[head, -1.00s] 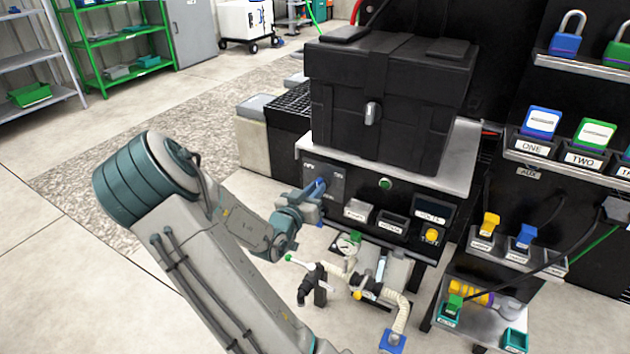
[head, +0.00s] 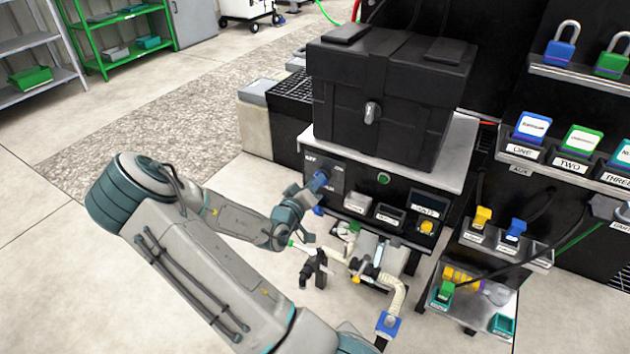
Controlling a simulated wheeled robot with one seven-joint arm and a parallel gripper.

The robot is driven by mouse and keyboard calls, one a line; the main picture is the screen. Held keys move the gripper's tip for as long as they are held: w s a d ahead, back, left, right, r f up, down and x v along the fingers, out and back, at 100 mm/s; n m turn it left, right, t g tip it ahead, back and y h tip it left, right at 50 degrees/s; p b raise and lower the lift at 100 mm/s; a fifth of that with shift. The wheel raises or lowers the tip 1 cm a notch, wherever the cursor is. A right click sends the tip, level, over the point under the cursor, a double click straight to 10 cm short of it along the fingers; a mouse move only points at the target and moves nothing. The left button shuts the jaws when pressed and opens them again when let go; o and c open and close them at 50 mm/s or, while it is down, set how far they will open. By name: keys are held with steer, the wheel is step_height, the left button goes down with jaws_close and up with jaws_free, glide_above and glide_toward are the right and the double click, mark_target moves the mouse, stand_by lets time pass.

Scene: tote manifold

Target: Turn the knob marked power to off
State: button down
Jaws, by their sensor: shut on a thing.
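The power knob sits on a small grey plate (head: 337,172) at the left end of the black front panel, below the large black case. A label at the plate's upper left seems to read "OFF"; the other lettering is too small to read surely. My gripper (head: 318,182) reaches the plate from the lower left and is shut on the knob. The blue piece at the fingertips covers most of the knob, so its pointing direction is hidden.
A green button (head: 384,178) and a yellow knob (head: 427,227) are on the same panel to the right. The black case (head: 385,95) stands on top. Pipes and a valve (head: 365,262) sit below. A tag rack (head: 545,150) stands at the right. The floor at left is clear.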

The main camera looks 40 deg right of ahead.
steer(key=shift+f, duration=0.1)
stand_by(0.3)
steer(key=c, duration=1.4)
jaws_free()
steer(key=shift+c, duration=0.2)
steer(key=shift+a, duration=0.1)
steer(key=p+v, duration=0.1)
steer(key=v, duration=1.2)
steer(key=shift+s+a, duration=0.2)
steer(key=shift+a, duration=0.1)
steer(key=shift+p, duration=0.35)
